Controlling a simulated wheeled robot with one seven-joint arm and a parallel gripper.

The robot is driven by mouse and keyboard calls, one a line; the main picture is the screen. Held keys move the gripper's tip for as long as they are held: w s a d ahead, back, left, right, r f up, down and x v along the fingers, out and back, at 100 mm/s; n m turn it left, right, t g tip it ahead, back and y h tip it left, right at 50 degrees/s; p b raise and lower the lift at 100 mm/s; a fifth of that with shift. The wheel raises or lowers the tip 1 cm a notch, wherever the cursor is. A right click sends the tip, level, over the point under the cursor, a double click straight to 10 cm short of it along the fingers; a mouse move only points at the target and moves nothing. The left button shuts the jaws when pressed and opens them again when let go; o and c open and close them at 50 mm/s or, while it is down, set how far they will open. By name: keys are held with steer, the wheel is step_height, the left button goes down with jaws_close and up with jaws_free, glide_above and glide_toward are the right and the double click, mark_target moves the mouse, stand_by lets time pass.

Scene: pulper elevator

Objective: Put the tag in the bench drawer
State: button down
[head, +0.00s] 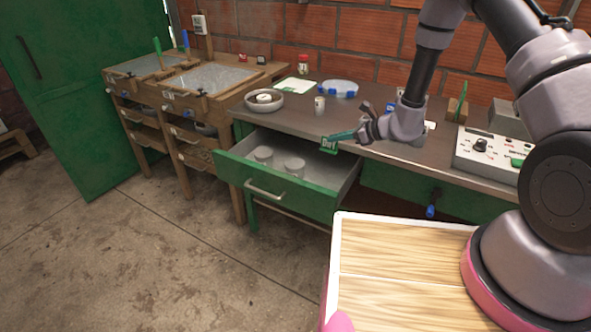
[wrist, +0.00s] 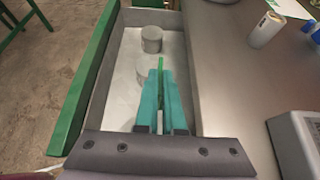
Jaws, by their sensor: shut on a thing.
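The tag (head: 329,146) is a small green plate with white lettering. My gripper (head: 340,137) is shut on it, above the right inner part of the open drawer. In the wrist view the tag (wrist: 160,65) shows edge-on as a thin green strip between the teal fingers of my gripper (wrist: 162,85). The green bench drawer (head: 232,183) is pulled out from the bench and shows a pale inside. Two grey round tins (head: 294,166) stand in it; they also show in the wrist view (wrist: 151,40), one partly hidden by the fingers.
The grey bench top (head: 380,150) holds a round bowl (head: 264,103), a small white can (head: 320,105), a blue-clipped clear container (head: 338,89) and a control box (head: 490,150). Wooden sorting stands (head: 180,125) and a green cabinet (head: 70,90) are at the left. The floor before the drawer is clear.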

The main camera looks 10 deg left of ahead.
steer(key=shift+s+a+f, duration=0.1)
steer(key=shift+a+f, duration=0.05)
steer(key=shift+f, duration=2.35)
steer(key=shift+s+a+f, duration=0.1)
steer(key=shift+f, duration=2.45)
steer(key=shift+s+a+f, duration=0.1)
steer(key=shift+a+f, duration=0.05)
steer(key=shift+f, duration=2.35)
steer(key=shift+f, duration=0.1)
steer(key=c, duration=1)
jaws_free()
